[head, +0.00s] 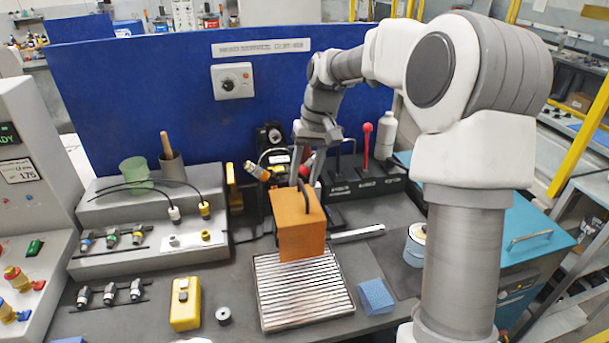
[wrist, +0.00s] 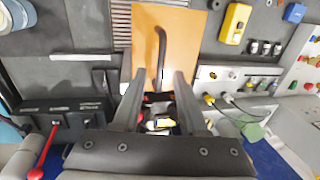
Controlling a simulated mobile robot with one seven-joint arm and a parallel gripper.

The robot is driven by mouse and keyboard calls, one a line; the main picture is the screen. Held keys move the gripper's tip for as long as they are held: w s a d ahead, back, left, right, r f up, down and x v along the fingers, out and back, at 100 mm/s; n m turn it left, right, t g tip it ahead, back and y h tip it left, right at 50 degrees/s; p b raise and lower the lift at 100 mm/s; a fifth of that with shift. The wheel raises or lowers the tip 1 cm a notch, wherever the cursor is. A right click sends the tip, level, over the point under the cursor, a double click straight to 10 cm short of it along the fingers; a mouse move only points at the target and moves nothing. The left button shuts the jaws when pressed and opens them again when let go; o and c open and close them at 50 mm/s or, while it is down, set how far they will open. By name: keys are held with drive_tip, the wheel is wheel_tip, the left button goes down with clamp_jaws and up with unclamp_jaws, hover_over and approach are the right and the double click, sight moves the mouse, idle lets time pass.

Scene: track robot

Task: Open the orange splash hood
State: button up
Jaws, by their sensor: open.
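The orange splash hood (head: 301,238) is a box-like cover at the back edge of a slatted metal tray (head: 300,291). A dark curved handle (head: 306,198) is on its top. In the wrist view the hood (wrist: 178,30) shows as an orange panel with the black bar handle (wrist: 162,45) running along it. My gripper (head: 308,183) is at the rear top of the hood, fingers pointing down. In the wrist view my gripper (wrist: 159,75) has its fingers apart, with the handle's near end between them. Contact with the handle cannot be told.
A black lever box (head: 365,183) with a red-knobbed lever stands right of the hood. A yellow block (head: 186,303) and a blue sponge (head: 376,297) flank the tray. A connector panel (head: 150,235) is left; the blue wall (head: 150,90) closes off the back.

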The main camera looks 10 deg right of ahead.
clamp_jaws()
idle(1.4)
